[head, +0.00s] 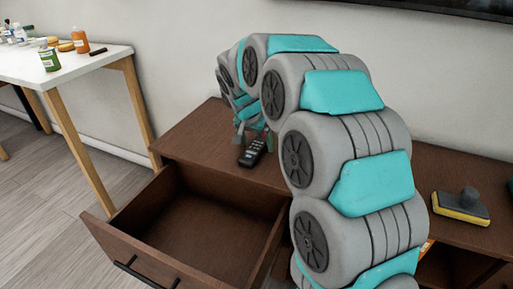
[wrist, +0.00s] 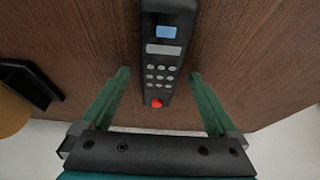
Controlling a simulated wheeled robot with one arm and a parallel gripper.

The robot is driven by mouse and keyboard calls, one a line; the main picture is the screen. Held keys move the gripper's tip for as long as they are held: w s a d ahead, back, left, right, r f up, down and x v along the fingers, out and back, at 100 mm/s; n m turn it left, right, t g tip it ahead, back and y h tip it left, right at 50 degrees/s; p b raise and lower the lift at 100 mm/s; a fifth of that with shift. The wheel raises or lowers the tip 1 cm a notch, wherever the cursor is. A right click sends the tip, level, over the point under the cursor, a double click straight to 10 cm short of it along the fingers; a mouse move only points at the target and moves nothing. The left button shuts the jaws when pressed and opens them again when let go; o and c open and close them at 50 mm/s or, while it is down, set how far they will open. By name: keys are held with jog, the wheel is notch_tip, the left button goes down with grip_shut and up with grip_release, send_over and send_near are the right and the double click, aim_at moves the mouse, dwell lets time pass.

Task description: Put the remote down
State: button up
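The remote (head: 252,153) is black with grey keys and lies on the dark brown wooden cabinet top (head: 200,135), near the edge above the open drawer. In the wrist view the remote (wrist: 166,60) shows a blue button, a pale label and a red button at its lower end. My gripper (head: 254,139) is low over the cabinet top at the remote. In the wrist view its two green fingers (wrist: 160,76) are spread on either side of the remote, with a visible gap on each side. The gripper is open and holds nothing.
The drawer (head: 195,225) below is pulled out and looks empty. A yellow and grey sponge brush (head: 461,206) lies on the cabinet at right. A white table (head: 70,68) with bottles stands at left. In the wrist view a dark object (wrist: 32,82) is at left, unclear what.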

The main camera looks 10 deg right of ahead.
grip_shut()
dwell(0.6)
jog(key=shift+r, duration=0.1)
